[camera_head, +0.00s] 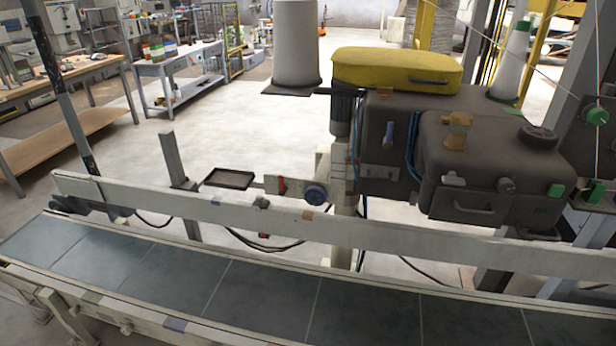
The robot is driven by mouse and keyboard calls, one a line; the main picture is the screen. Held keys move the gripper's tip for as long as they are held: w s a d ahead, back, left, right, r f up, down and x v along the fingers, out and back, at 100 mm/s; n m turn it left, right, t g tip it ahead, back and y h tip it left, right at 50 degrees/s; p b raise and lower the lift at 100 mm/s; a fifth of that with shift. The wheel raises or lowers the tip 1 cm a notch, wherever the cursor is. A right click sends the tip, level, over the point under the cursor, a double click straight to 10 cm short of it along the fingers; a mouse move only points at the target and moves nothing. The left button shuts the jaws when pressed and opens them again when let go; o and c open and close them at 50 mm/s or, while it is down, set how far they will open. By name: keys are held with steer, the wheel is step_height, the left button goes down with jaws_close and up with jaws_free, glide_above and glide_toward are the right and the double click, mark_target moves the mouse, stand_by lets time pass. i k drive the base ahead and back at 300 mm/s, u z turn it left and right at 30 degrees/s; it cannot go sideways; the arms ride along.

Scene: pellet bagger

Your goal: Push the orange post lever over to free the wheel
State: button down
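A pale upright post (343,225) stands behind the conveyor, left of the dark machine. A side arm reaches left from it. A small orange-red piece (281,185) stands upright on this arm; it looks like the lever, though it is too small to tell its exact shape. My gripper is not in view.
The conveyor belt (262,296) and its pale side rail (400,236) cross in front of the post. A dark tray (229,179) sits at the side arm's left end. The dark machine (385,150) with a yellow cover (395,70) stands right. Cables hang below. Open floor lies behind.

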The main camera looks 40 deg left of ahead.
mark_target(283, 190)
steer(key=u, duration=0.15)
steer(key=i, duration=0.15)
steer(key=u, duration=1.85)
steer(key=k, duration=0.65)
steer(key=u, duration=0.4)
steer(key=i, duration=1.2)
steer(key=z, duration=0.65)
steer(key=i, duration=0.55)
steer(key=z, duration=0.4)
